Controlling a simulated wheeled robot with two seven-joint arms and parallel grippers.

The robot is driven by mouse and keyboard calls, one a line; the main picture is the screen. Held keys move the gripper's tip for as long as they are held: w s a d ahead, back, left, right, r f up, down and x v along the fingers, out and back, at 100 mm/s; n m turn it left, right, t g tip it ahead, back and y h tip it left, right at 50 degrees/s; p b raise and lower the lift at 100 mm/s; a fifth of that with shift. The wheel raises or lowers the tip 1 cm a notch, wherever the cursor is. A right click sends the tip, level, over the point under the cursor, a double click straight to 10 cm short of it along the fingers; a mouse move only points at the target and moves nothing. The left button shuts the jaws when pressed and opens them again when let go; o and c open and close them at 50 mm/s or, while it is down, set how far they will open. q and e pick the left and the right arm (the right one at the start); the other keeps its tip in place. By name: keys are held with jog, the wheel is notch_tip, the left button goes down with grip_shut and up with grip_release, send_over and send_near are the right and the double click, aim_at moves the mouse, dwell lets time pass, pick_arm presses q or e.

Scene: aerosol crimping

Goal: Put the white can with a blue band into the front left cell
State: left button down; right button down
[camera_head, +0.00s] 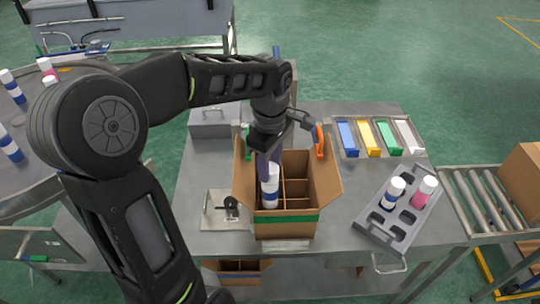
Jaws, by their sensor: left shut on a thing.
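The white can with a blue band (270,188) is upright at the front left cell of the open cardboard box (287,228). Its body shows down to near the box's front wall, and I cannot tell whether its base touches the bottom. My left gripper (268,163) comes down from above and is shut on the can's upper part. The arm and gripper hide part of the box's left and back. Brown dividers (296,188) split the box into cells, and the visible right-hand cells look empty. My right gripper is not in view.
A grey tray (378,233) on the right holds another blue-banded white can (393,192) and a pink can with a white cap (424,192). Colored bins (378,138) stand at the back right. A roller conveyor (485,200) adjoins the table. A round table (30,180) is at left.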

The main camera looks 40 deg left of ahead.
aim_at(270, 193)
pick_arm(q)
notch_tip(270, 193, down, 9)
jog(key=b, duration=0.3)
jog(key=shift+r, duration=0.15)
jog(key=shift+f+b, duration=0.85)
jog(key=shift+f, duration=0.55)
jog(key=c, duration=0.8)
grip_release()
jog(key=shift+o, duration=0.2)
jog(key=shift+r, duration=0.1)
notch_tip(270, 193, up, 8)
jog(key=shift+f+b, duration=0.2)
jog(key=shift+b, duration=0.35)
